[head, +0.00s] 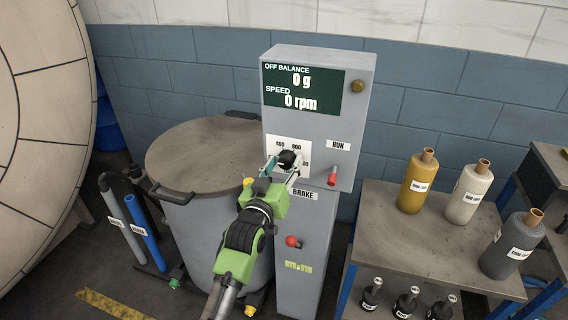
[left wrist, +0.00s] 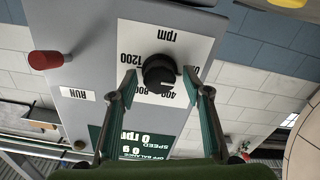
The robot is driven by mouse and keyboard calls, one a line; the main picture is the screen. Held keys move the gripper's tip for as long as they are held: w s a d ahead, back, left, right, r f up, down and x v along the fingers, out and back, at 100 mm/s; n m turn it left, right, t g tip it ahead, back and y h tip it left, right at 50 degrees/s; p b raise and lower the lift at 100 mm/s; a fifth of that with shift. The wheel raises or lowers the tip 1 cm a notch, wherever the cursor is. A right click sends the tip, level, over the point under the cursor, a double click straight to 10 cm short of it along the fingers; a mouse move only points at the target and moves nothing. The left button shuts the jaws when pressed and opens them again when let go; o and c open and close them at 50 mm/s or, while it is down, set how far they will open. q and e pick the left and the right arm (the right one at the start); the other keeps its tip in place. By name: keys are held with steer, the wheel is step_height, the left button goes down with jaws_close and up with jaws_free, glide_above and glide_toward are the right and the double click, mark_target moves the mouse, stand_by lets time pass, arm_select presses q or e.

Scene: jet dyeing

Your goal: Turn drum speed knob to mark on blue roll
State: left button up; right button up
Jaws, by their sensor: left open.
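The black drum speed knob (head: 289,159) sits on a white dial plate on the grey control cabinet. In the left wrist view the knob (left wrist: 158,74) appears upside down, with 400, 800, 1200 and rpm printed around it. My left gripper (head: 282,170) is open, its two fingers on either side of the knob, with gaps visible in the wrist view (left wrist: 159,80). The display (head: 303,90) reads 0 g and 0 rpm. The blue roll (head: 141,232) stands at the left with a white label too small to read. My right gripper is not in view.
A red RUN lever (head: 332,176) is right of the dial, and a red BRAKE knob (head: 291,241) is below. A lidded grey drum (head: 205,155) stands left of the cabinet. A table (head: 420,260) with bottles is at the right.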

arm_select(q)
steer(key=shift+w, duration=0.1)
steer(key=c, duration=1.1)
